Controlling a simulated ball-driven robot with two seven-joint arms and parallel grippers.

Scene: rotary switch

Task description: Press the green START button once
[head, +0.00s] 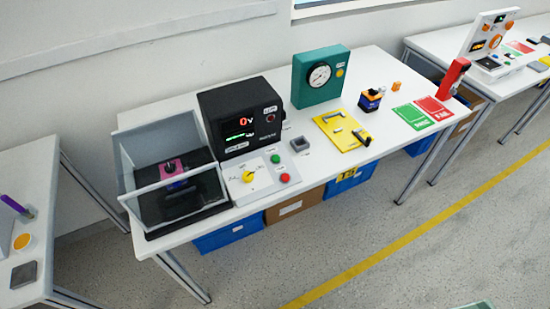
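The green button (275,158) sits on a white control panel (257,191) at the front of the middle table. I take it for START, but its label is too small to read. A red button (285,178) is just in front of it on the same panel. A yellow rotary knob (248,176) is on the panel to the left. Behind the panel stands a black tester box (241,119) with a red readout that looks like 0 V. Neither of my grippers shows in the head view.
A teal gauge box (318,77) and a yellow plate (341,131) are further right. Blue bins (228,233) sit below the table. The floor in front is open.

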